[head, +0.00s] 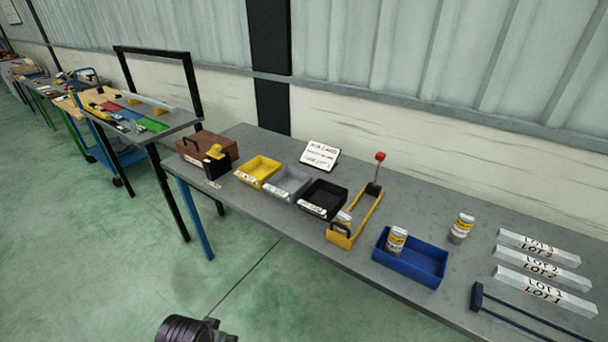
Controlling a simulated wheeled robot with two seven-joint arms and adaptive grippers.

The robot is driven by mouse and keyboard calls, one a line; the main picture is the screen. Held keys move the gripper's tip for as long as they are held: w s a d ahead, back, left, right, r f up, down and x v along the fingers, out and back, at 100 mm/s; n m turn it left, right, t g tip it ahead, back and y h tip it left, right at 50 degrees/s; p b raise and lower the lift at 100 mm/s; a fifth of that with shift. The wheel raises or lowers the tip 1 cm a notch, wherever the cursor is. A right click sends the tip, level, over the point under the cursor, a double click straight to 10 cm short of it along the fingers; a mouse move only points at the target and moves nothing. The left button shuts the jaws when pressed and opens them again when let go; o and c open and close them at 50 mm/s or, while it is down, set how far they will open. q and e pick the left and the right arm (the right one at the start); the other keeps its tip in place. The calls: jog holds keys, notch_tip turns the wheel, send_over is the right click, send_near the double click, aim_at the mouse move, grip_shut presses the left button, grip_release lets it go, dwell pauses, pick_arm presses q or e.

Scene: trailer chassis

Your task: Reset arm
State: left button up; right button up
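A dark ribbed cylinder with grey linkage pieces, which looks like part of my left gripper (218,334), shows at the bottom edge, left of centre. It is over the green floor, in front of the grey table and apart from it. Its fingertips are cut off by the frame, so I cannot see whether it is open or holds anything. My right gripper is not in view.
The grey table (440,198) holds yellow (258,172), grey (288,184), black (322,199) and blue (412,259) bins, a yellow-handled frame (369,213), cans (462,228) and labelled bars (538,248). Green floor (110,270) is clear at lower left.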

pick_arm(q)
jog(key=s+a+f+g, duration=0.1)
jog(key=s+f, duration=0.1)
jog(key=f, duration=1.3)
jog(key=s+f, duration=0.2)
jog(key=f, duration=1.2)
jog(key=s+a+f, duration=0.2)
jog(key=s+f, duration=0.7)
jog(key=s, duration=0.1)
jog(key=s+a+f+g, duration=0.1)
jog(key=s+a+f, duration=0.2)
jog(key=s+f, duration=0.6)
jog(key=shift+s+f+m, duration=0.3)
jog(key=shift+s, duration=0.95)
